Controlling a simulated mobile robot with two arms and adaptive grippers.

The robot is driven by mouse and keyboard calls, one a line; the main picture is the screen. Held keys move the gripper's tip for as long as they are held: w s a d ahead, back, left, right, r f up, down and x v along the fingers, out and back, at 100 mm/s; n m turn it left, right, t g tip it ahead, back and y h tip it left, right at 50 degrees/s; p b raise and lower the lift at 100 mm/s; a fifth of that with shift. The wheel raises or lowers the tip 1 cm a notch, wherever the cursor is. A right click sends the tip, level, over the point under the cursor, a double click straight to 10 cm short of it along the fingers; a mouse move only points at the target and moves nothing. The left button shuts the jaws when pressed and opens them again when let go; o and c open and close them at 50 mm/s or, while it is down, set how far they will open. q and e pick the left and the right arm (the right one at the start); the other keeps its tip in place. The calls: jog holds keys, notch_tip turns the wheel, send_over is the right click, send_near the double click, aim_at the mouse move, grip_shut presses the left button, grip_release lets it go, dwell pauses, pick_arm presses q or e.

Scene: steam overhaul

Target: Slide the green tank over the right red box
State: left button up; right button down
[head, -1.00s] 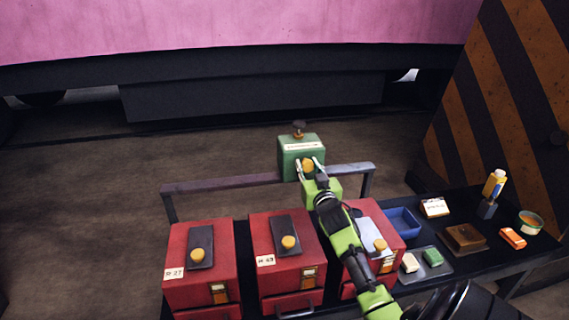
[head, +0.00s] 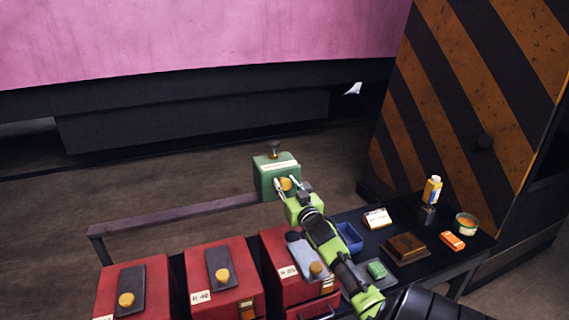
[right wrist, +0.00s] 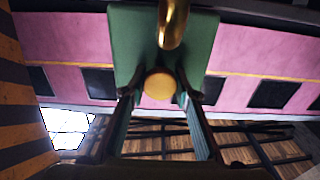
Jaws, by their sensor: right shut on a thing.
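The green tank (head: 267,180) hangs on the rail behind the red boxes, with a dark knob on its top and a pale label. My right gripper (head: 287,186) is shut on the yellow knob on the tank's front. The right wrist view shows the fingers on both sides of this knob (right wrist: 159,84), below the green tank face (right wrist: 130,45). The right red box (head: 274,252) stands in front of the tank, partly hidden by my right arm. In the head view the tank appears roughly in line with this box. My left gripper is not in view.
The rail (head: 170,214) runs left from the tank; its right end is hidden. A middle red box (head: 245,290) and a left red box (head: 150,285) stand to the left. The bench at right holds a blue tray (head: 349,238), brown block (head: 405,246) and yellow bottle (head: 433,189).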

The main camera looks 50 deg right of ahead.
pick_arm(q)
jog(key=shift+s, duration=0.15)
pick_arm(e)
jog(key=shift+d, duration=0.2)
jog(key=c, duration=1.9)
grip_release()
jog(key=o, duration=0.3)
jog(key=shift+s+d, duration=0.1)
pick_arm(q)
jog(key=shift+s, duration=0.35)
pick_arm(e)
jog(key=shift+d+f, duration=0.1)
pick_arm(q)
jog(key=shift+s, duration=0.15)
pick_arm(e)
jog(key=shift+a, duration=0.2)
jog(key=shift+s+a, duration=0.15)
jog(key=shift+s, duration=0.1)
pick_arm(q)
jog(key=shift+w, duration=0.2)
pick_arm(e)
jog(key=v, duration=1.1)
jog(key=shift+s, duration=0.2)
